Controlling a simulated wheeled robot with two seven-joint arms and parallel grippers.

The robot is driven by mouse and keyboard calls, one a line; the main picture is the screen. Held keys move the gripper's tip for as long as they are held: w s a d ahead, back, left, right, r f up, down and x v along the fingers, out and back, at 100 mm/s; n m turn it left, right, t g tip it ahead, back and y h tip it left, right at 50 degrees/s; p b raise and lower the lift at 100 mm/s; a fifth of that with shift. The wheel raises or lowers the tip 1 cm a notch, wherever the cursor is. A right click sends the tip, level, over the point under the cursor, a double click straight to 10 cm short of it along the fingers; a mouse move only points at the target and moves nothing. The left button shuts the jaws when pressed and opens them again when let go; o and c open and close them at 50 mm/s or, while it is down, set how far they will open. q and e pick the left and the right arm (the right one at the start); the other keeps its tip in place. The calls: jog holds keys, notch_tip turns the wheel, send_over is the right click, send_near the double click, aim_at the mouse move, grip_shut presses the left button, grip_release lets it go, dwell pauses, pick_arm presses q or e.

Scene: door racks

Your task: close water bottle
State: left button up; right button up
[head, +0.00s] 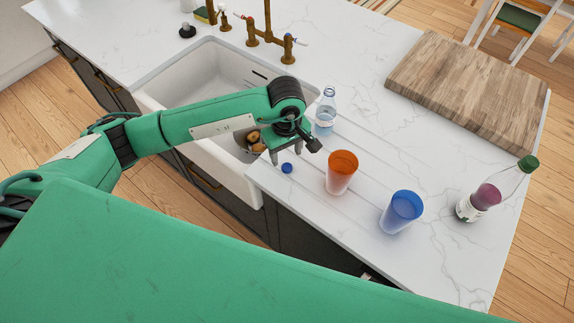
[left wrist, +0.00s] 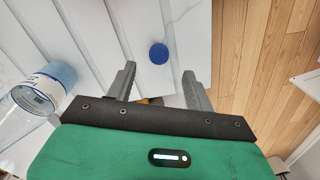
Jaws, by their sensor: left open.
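A clear water bottle (head: 325,112) with a light blue label stands upright on the white counter beside the sink, and no cap shows on its neck. In the left wrist view the bottle (left wrist: 30,103) is at the left edge, outside my fingers. A small round blue cap (head: 287,168) lies on the counter near its front edge; it also shows in the left wrist view (left wrist: 158,53), ahead of the gap between my fingertips. My left gripper (head: 285,152) is open and empty, pointing down just above and behind the cap. My right gripper is out of view.
An orange cup (head: 341,172) and a blue cup (head: 402,211) stand right of the cap. A green-capped bottle (head: 490,192) is farther right. A wooden board (head: 468,90) lies at the back right. The white sink (head: 180,85) is left, with a brown tap behind.

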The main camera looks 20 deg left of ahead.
aim_at(287, 166)
pick_arm(q)
jog(key=shift+f+p, duration=0.1)
jog(key=shift+p, duration=0.25)
notch_tip(287, 166, down, 4)
jog(key=p, duration=0.2)
jog(key=shift+p, duration=0.4)
jog(key=shift+f, duration=0.5)
jog(key=shift+w, duration=0.1)
jog(key=c, duration=1)
